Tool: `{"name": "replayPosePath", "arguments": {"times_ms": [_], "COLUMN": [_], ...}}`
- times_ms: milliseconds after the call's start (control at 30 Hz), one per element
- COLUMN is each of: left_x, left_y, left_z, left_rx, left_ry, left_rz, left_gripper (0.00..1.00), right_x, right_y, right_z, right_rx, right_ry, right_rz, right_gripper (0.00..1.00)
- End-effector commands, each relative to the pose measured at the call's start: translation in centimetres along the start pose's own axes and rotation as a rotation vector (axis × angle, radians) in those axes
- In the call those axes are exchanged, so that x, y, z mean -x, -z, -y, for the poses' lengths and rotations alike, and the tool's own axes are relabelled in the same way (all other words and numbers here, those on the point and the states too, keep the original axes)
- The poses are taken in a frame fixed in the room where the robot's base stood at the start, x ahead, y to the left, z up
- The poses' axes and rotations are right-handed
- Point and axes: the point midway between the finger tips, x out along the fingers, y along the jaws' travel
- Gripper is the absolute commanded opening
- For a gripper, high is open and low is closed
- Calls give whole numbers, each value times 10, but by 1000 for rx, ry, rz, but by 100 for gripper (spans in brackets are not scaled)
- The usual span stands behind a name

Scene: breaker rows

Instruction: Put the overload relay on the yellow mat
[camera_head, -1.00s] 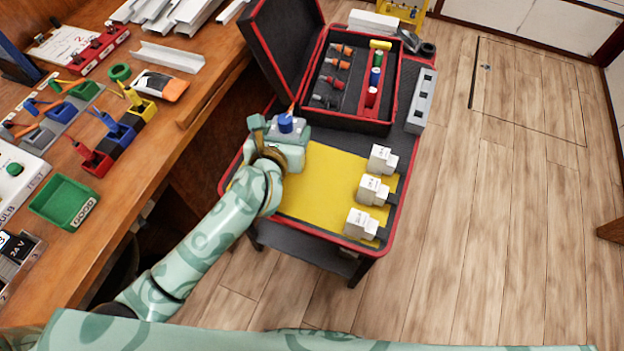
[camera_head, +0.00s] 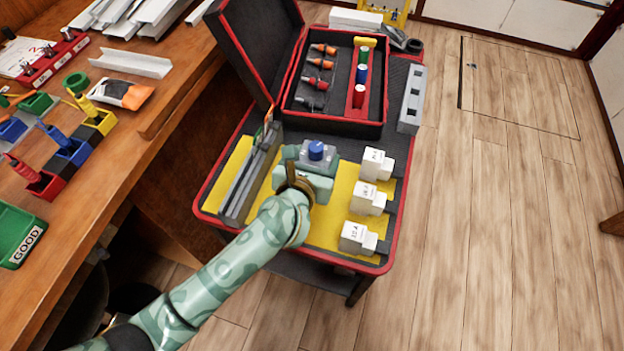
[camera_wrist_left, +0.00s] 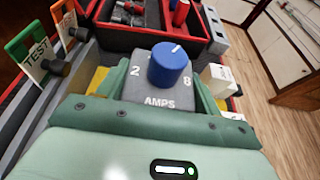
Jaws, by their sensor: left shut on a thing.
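The overload relay (camera_head: 317,155) is a grey block with a blue dial on top. In the left wrist view the relay (camera_wrist_left: 160,90) shows "AMPS", 2 and 8 on its face. My left gripper (camera_head: 308,160) is shut on it, with a green finger on either side. The gripper and relay are over the yellow mat (camera_head: 328,220), near its far edge. The relay's underside is hidden, so I cannot tell whether it touches the mat. My right gripper is not in view.
Several white labelled blocks (camera_head: 367,198) stand along the mat's right side. Grey rails (camera_head: 250,175) lie along its left side, with tags near their far end. An open black case (camera_head: 335,112) with red trim stands behind. Bare mat shows in front of and beside the gripper.

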Motion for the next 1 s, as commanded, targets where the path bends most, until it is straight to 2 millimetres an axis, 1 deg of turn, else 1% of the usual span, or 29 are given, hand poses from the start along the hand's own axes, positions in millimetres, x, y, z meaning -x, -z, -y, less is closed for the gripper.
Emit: {"name": "replayPosePath", "arguments": {"times_ms": [33,167,267,333,400,467,733,767,800,833,1000], "left_x": [2,6,10,5,1,0,1,1,1,1,0], "left_y": [10,18,32,48,58,61,57,58,58,58,58], "left_z": [0,0,1,1,1,1,0,0,0,0,0], "left_rx": [1,0,0,2,3,2,0,0,0,0,0], "left_ry": [1,1,2,1,1,1,0,-1,-1,-1,0], "left_rz": [0,4,2,-2,-2,0,4,2,2,2,3], "left_gripper": [28,28,28,28,28,28,28,68,79,87,87], "right_x": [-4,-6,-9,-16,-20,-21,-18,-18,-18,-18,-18], "right_y": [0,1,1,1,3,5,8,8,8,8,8], "right_z": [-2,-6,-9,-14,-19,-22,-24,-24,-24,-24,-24], "right_rx": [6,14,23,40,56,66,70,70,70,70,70], "right_ry": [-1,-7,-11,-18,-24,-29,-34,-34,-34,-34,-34], "right_rz": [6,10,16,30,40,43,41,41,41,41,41], "right_gripper": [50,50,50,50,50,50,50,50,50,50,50]}}
